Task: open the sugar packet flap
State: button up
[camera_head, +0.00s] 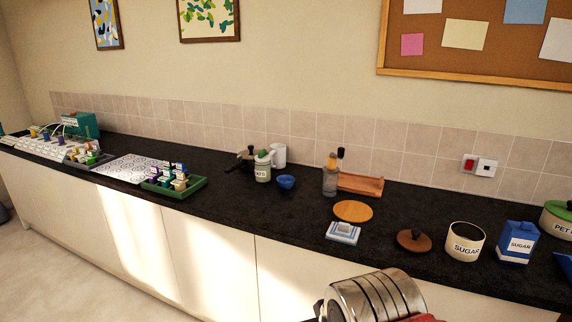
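The sugar packet (517,243) is a blue carton with a white front label reading SUGAR. It stands upright on the black counter at the right. Its top looks blue and folded, but it is too small to tell how the flap sits. To its left stands an open cream canister (464,243), also labelled SUGAR. A brown round lid with a knob (414,241) lies on the counter left of the canister. My gripper's fingers are not in view. A ribbed silver cylinder with a red part shows at the bottom edge; I cannot tell whether it is mine.
A green-lidded pet food tin (558,222) stands close right of the packet, with a blue thing cut off at the right edge. A wooden disc (352,211), a blue-white box (343,232) and a glass jar (330,182) stand further left. A tiled wall runs behind.

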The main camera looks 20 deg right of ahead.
aim_at(524, 226)
jog(key=z, duration=0.4)
jog(key=i, duration=0.5)
jog(key=z, duration=0.65)
jog(key=i, duration=0.55)
jog(key=z, duration=0.35)
